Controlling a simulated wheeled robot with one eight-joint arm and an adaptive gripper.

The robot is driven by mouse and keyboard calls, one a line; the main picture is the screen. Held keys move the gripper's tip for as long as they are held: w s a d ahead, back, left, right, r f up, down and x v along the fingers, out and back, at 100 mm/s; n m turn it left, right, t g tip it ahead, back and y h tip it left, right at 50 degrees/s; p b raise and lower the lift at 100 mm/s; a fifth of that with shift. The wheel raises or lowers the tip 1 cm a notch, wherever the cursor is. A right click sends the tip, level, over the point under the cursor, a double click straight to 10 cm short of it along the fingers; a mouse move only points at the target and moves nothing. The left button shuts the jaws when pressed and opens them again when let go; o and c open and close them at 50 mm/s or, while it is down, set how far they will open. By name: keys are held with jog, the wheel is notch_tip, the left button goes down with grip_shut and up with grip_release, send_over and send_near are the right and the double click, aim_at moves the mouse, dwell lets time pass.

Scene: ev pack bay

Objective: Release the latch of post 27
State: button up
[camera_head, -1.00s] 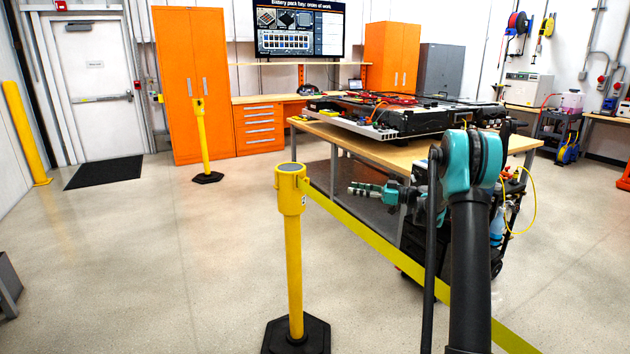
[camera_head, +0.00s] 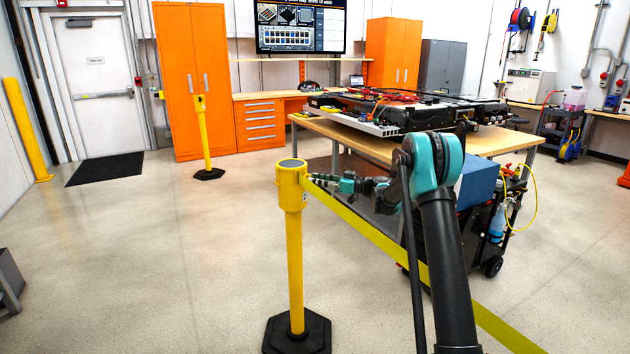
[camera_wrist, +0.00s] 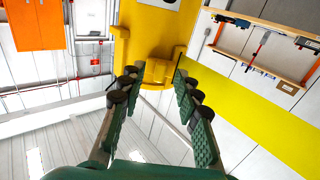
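The near yellow post (camera_head: 294,250) stands upright on a black base, and no number can be read on it. A yellow belt (camera_head: 375,232) runs from its head down to the right. In the wrist view the post head (camera_wrist: 160,25) is straight ahead, with the yellow latch piece (camera_wrist: 157,72) at its belt side. The belt (camera_wrist: 245,100) crosses to the lower right there. My gripper (camera_wrist: 156,84) is open, with its dark-tipped fingers on either side of the latch's line; contact cannot be told. In the head view my gripper (camera_head: 318,181) is just right of the post head.
A workbench (camera_head: 345,140) with a battery pack (camera_head: 410,112) stands behind my arm. A cart with a blue box (camera_head: 478,182) is to the right, beyond the belt. A second yellow post (camera_head: 203,140) stands farther back.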

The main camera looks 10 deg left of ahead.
jog(key=shift+w+a, duration=0.1)
jog(key=shift+a, duration=0.45)
grip_shut()
